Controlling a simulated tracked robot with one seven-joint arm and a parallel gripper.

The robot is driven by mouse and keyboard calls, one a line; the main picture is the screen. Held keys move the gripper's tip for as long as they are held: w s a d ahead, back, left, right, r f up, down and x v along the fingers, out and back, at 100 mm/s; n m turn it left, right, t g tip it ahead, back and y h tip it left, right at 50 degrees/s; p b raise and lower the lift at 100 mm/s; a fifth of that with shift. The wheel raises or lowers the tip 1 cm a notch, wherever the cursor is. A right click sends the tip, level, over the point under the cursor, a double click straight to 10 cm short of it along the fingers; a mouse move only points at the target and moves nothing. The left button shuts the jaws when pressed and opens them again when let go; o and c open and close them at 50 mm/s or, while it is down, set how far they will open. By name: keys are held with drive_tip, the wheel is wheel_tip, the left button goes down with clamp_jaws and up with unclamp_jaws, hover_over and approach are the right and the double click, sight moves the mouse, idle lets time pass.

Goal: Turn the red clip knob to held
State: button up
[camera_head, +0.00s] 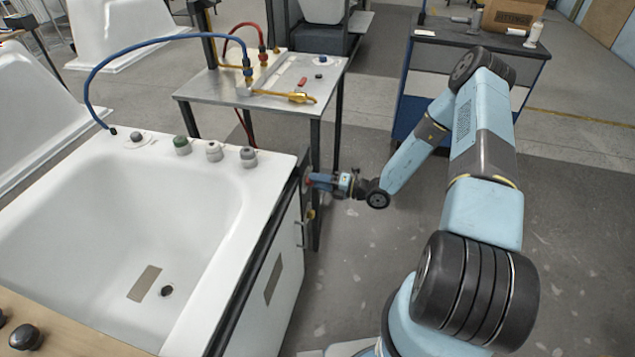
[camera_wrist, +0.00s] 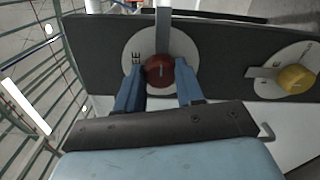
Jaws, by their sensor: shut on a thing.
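The red clip knob (camera_wrist: 159,71) sits on a round white plate (camera_wrist: 138,46) with dark lettering, partly hidden, in the wrist view. A grey bar runs above the knob. My gripper (camera_wrist: 160,84) has one blue finger on each side of the knob and is shut on it. In the head view my gripper (camera_head: 309,181) reaches the side of the white bathtub shell (camera_head: 262,165) near its right corner. The red knob shows there only as a small spot of red at the fingertips.
A yellow knob (camera_wrist: 296,79) on its own white plate is to the right in the wrist view. A metal table (camera_head: 205,88) with hoses and a yellow tool (camera_head: 297,97) stands behind the shell. A blue workbench (camera_head: 480,41) stands at the back right. Grey floor is open below the gripper.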

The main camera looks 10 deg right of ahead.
drive_tip(key=shift+w+d+f, duration=0.15)
drive_tip(key=shift+d, duration=0.05)
idle(0.3)
drive_tip(key=o, duration=1)
drive_tip(key=shift+a, duration=0.1)
drive_tip(key=shift+o, duration=0.2)
drive_tip(key=v, duration=1.4)
drive_tip(key=shift+a, duration=0.1)
